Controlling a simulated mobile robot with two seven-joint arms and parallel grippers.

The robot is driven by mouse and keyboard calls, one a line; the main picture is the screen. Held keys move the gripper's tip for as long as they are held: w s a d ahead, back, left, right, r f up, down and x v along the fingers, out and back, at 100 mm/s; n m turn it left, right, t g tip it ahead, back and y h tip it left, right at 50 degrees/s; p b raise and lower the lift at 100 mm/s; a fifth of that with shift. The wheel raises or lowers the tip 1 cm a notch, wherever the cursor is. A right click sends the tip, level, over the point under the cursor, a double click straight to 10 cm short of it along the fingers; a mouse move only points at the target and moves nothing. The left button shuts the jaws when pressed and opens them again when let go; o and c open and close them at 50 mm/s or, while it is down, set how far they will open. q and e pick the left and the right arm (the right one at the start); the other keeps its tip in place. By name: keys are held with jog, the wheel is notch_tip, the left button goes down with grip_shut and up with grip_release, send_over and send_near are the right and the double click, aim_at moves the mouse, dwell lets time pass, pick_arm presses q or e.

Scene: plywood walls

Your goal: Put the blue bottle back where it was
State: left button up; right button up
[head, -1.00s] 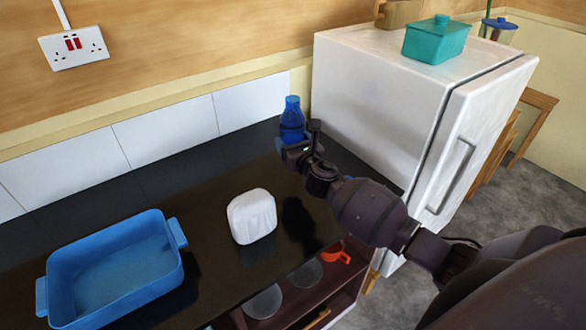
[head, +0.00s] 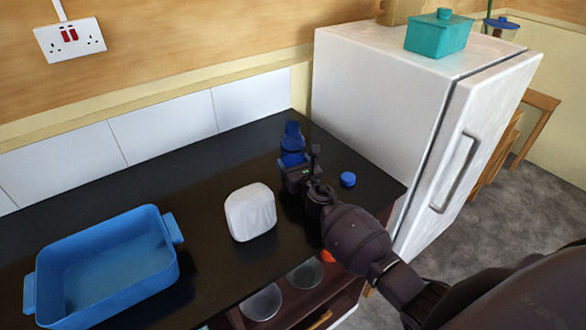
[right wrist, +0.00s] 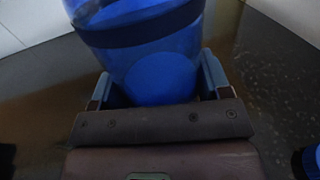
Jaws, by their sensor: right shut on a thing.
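The blue bottle (head: 292,140) is toward the back right of the dark counter, in front of the white tiles, and looks roughly upright. My right gripper (head: 296,172) is shut on its body from the front, hiding its lower part in the head view. In the right wrist view the blue bottle (right wrist: 150,60) stands between the two fingers, with its top out of frame. I cannot tell whether its base touches the counter. My left gripper is not in view.
A small round blue object (head: 347,179) lies right of my gripper. A white rounded block (head: 250,212) is to the left, and a blue tray (head: 158,262) farther left. A white fridge (head: 375,95) bounds the right side. Dark counter between block and tiles is clear.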

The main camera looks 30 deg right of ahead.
dwell(0.3)
jog(key=shift+f, duration=0.1)
jog(key=shift+f, duration=0.15)
jog(key=o, duration=1.1)
jog(key=shift+r, duration=0.3)
jog(key=s, duration=0.7)
jog(key=s+p, duration=0.1)
jog(key=s, duration=0.2)
jog(key=shift+s+a+f, duration=0.1)
jog(key=shift+s+a, duration=0.2)
jog(key=shift+s, duration=0.75)
